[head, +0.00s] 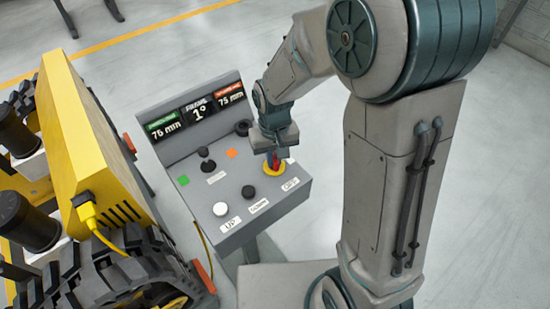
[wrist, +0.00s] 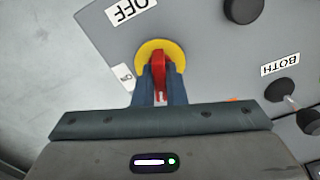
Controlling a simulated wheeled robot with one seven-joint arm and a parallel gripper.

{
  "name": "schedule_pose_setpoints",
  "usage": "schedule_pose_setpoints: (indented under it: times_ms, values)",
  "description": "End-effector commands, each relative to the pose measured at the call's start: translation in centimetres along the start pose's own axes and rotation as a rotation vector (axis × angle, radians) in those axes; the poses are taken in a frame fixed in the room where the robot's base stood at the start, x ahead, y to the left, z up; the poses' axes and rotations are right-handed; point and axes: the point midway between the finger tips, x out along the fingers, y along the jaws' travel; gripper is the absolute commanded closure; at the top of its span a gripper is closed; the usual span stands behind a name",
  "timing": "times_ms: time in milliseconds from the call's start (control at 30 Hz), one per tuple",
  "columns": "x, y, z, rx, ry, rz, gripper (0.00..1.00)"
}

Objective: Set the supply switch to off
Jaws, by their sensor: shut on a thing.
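The supply switch has a red handle (wrist: 158,62) on a round yellow plate (wrist: 145,49). In the head view the yellow plate (head: 268,170) sits at the right side of the grey control panel (head: 255,232). My gripper (wrist: 158,84) is shut on the red handle, with one dark blue finger on each side of it. In the head view my gripper (head: 274,150) comes down on the switch from above. An OFF label (wrist: 131,10) lies beyond the plate, and a small partly hidden label (wrist: 124,77) is at its left. I cannot tell which label the handle points at.
The panel also carries a white button (head: 220,208), several black knobs and a display (head: 197,107) reading 75 mm, 1° and 75 mm. A yellow tracked carrier (head: 95,140) stands close at the left. Clear floor lies behind the panel.

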Motion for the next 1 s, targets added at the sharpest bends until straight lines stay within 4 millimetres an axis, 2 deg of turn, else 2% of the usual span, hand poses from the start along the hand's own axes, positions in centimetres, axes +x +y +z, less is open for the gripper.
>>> schedule_pose_setpoints:
  times_ms: [400, 1000]
  values:
    - [-0.21, 0.03, -0.26, -0.272, 0.009, 0.001, 1.00]
    - [-0.27, 0.05, -0.29, -0.353, 0.010, 0.002, 1.00]
